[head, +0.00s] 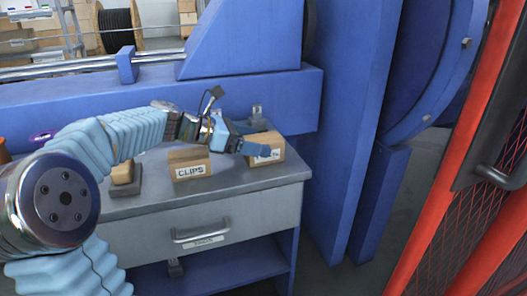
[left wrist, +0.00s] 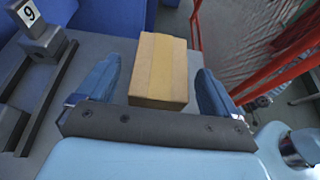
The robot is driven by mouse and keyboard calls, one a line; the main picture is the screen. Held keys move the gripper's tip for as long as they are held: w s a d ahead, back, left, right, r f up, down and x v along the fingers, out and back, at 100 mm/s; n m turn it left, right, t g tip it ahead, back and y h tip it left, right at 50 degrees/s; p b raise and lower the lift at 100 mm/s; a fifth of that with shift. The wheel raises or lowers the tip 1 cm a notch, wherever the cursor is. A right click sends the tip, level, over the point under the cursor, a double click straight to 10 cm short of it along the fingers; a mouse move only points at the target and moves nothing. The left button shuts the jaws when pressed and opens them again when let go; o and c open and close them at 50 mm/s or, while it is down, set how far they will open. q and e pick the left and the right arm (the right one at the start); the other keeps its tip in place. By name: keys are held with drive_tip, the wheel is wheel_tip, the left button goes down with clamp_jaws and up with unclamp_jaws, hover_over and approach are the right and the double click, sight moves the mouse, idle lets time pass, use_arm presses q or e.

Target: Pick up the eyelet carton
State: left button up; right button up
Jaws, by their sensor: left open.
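A brown carton (head: 273,139) stands at the right end of the grey bench top. Its white label is partly covered by my gripper, and only its last letters, which look like "TS", show. In the left wrist view the carton (left wrist: 158,72) is plain brown with a lighter tape strip along its top. My left gripper (head: 254,150) is open at the carton. In the left wrist view its two blue fingers stand either side of the carton, with a visible gap on each side. My right gripper is in neither view.
A second carton (head: 189,166) labelled "CLIPS" stands left on the grey bench (head: 226,187). Further left is a small box (head: 122,173) on a dark base. A grey fixture marked 9 (left wrist: 40,35) is at the wrist view's upper left. Blue machine frames stand behind; a red mesh guard (head: 450,150) is right.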

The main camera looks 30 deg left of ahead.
use_arm(q)
drive_tip(key=x, duration=0.2)
drive_tip(key=shift+w+d+f, duration=0.15)
drive_tip(key=shift+w, duration=0.05)
drive_tip(key=c, duration=1.2)
drive_tip(key=shift+c, duration=0.4)
